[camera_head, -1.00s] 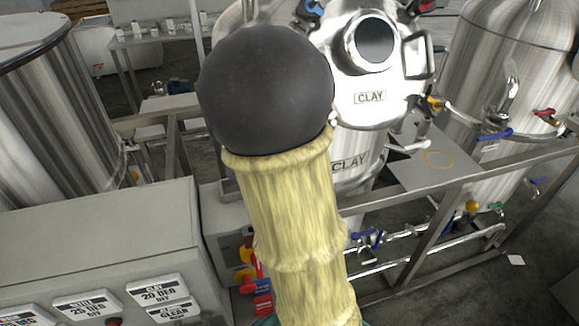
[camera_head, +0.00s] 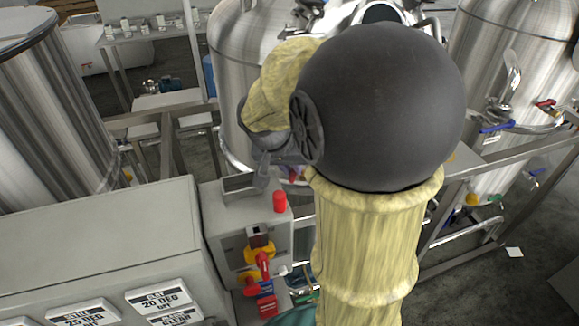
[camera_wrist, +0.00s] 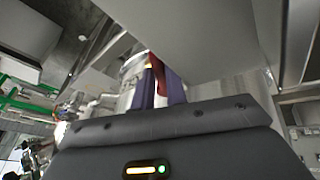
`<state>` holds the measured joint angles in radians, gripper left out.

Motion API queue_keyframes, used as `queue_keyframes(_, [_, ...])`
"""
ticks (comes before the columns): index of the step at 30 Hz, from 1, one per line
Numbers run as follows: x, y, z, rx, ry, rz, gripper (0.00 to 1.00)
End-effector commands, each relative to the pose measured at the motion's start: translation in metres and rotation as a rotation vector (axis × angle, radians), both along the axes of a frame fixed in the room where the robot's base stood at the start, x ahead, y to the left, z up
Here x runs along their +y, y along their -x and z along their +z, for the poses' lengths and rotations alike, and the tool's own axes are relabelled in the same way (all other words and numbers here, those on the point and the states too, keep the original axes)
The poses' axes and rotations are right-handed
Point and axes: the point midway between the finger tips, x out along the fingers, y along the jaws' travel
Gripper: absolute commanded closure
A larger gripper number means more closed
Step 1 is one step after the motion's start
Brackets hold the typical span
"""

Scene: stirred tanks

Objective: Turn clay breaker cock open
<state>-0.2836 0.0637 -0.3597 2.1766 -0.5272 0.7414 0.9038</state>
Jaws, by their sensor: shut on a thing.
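In the wrist view my gripper (camera_wrist: 158,78) has its two purple fingers close together on a red handle (camera_wrist: 157,68). I cannot read a label on it, so I cannot confirm it is the clay breaker cock. The handle's base is hidden behind a grey surface. In the head view my gripper (camera_head: 278,155) is low in front of a steel tank (camera_head: 232,60), just above a grey control box. Its fingertips are mostly hidden by my own arm, which also covers most of the CLAY tank's front.
The grey control box (camera_head: 225,215) carries a red cylinder (camera_head: 280,202) and red-and-yellow switches (camera_head: 262,258). A larger labelled cabinet (camera_head: 100,250) stands front left. A steel tank (camera_head: 50,110) is at left, another (camera_head: 510,70) at right. Frame rails and pipes run at right.

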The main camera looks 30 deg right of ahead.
Motion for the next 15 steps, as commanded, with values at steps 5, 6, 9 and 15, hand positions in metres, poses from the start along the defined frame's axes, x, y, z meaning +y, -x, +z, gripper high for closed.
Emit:
queue_keyframes(5, [-0.0013,-0.0038,0.0044,-0.015,0.003,0.004,1.0])
queue_keyframes(6, [-0.0013,-0.0038,0.0044,-0.015,0.002,0.004,1.0])
queue_keyframes(9, [-0.0016,-0.0036,0.0044,-0.015,0.003,0.002,0.78])
queue_keyframes(15, [-0.001,-0.0022,0.0026,-0.009,0.001,0.0,0.64])
